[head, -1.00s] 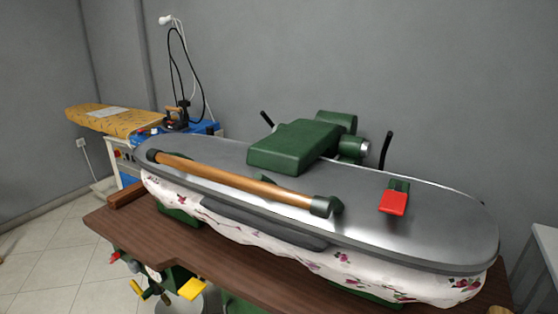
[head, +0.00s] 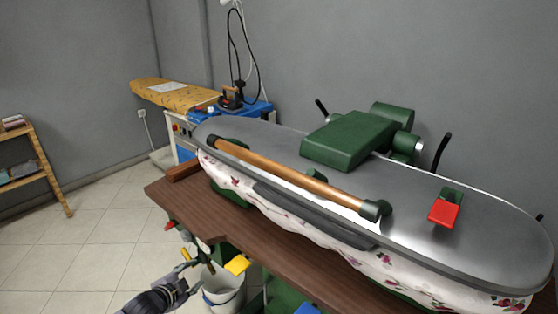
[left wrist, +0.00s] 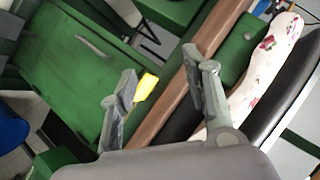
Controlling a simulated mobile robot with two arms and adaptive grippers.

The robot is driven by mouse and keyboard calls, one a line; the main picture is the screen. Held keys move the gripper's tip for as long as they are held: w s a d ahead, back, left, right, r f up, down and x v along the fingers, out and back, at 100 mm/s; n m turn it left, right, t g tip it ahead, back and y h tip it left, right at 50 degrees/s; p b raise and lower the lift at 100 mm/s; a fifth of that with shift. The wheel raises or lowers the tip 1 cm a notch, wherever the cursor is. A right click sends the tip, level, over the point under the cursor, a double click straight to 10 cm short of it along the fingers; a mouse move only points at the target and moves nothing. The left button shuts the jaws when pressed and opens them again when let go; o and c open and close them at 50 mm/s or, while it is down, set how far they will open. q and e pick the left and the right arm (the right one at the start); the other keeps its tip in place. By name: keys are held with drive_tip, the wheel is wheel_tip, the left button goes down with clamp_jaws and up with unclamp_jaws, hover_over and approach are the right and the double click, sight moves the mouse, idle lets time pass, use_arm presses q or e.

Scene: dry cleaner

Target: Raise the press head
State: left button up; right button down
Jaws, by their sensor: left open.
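The press head (head: 420,211) is a long, grey metal plate, lowered flat onto the floral-covered pad (head: 375,268). A wooden handle bar (head: 290,178) runs along its front side between dark green end mounts. A green block (head: 350,138) sits on top. My left gripper (head: 188,282) is at the bottom left of the head view, lower than the brown table and apart from the handle. In the left wrist view the left gripper (left wrist: 158,72) has its fingers spread, with nothing held; the floral pad (left wrist: 278,45) is at upper right. My right gripper is in neither view.
Yellow parts (head: 237,264) and a white bucket (head: 222,290) are below the brown table (head: 205,205). An ironing board (head: 175,95) stands behind left, a shelf (head: 35,150) far left. Tiled floor at left is clear.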

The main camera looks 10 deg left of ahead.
use_arm(q)
drive_tip(key=w+d+r+m+t+h+p, duration=0.15)
drive_tip(key=d+r+m, duration=0.25)
drive_tip(key=r, duration=0.9)
drive_tip(key=s+d+r+m+t+h+p, duration=0.1)
drive_tip(key=d+r+m+h, duration=0.25)
drive_tip(key=r, duration=1.05)
drive_tip(key=m+h+p, duration=0.2)
drive_tip(key=m, duration=0.3)
approach(274, 172)
drive_tip(key=shift+g, duration=0.35)
drive_tip(key=p+x, duration=0.1)
drive_tip(key=x, duration=0.2)
drive_tip(key=p+x, duration=0.2)
drive_tip(key=x, duration=0.2)
drive_tip(key=p+x, duration=0.1)
drive_tip(key=x, duration=0.3)
drive_tip(key=shift+w+d+r, duration=0.15)
drive_tip(key=shift+w+r, duration=0.15)
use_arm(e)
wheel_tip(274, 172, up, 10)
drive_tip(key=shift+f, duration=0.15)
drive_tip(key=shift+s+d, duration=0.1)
use_arm(q)
clamp_jaws()
